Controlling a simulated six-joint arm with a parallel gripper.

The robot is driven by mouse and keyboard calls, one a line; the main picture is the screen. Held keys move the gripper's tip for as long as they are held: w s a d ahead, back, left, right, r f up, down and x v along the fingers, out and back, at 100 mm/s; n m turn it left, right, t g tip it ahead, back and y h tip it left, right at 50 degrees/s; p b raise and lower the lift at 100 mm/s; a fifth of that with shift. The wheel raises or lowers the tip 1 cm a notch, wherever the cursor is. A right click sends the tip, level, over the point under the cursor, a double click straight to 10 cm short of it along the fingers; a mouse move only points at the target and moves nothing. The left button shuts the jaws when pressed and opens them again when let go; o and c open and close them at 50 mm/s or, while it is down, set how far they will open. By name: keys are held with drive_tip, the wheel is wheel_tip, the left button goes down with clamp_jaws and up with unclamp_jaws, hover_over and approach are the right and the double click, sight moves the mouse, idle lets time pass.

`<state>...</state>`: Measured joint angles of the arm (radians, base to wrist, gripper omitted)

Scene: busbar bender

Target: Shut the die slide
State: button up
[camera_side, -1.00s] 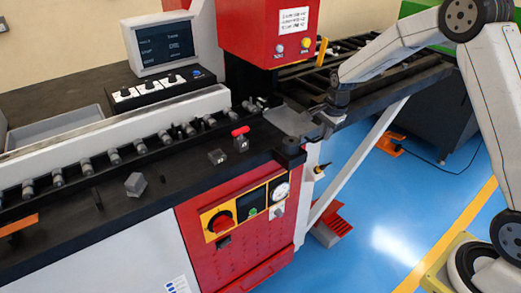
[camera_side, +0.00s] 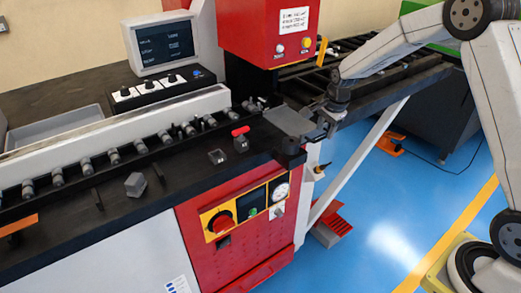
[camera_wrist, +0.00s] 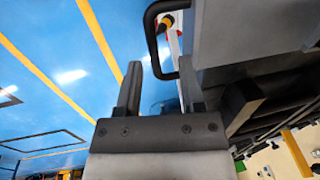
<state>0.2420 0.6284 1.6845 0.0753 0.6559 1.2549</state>
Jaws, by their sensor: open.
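The die slide is a flat grey plate (camera_side: 288,121) lying at the right end of the black machine bed, below the red press head. Its grey body (camera_wrist: 250,30) fills the upper right of the wrist view. A black bar handle (camera_wrist: 150,35) sticks out from its side. My gripper (camera_side: 325,126) is at the slide's right edge. In the wrist view my gripper (camera_wrist: 160,62) is open, its two fingers apart, and the handle's bent end shows between the fingertips. I cannot tell whether they touch it.
The red press head (camera_side: 268,30) hangs just behind the slide. A black roller rack (camera_side: 400,85) lies behind my wrist. A red-topped block (camera_side: 240,139) stands left of the slide. Blue floor is open in front.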

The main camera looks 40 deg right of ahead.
wheel_tip(320, 180, up, 7)
drive_tip(key=s, duration=0.1)
drive_tip(key=shift+f, duration=0.2)
drive_tip(key=shift+s+a, duration=0.1)
drive_tip(key=shift+s, duration=0.05)
idle(0.3)
drive_tip(key=s+a+f+n, duration=0.2)
drive_tip(key=s+a+n, duration=0.3)
drive_tip(key=s+n, duration=0.4)
drive_tip(key=s+a+f+n, duration=0.2)
drive_tip(key=s+a+n, duration=0.4)
drive_tip(key=s, duration=0.5)
drive_tip(key=n, duration=0.2)
drive_tip(key=shift+s+a+f+n+t, duration=0.15)
drive_tip(key=shift+s+f+n+t, duration=0.15)
drive_tip(key=shift+f+n, duration=0.1)
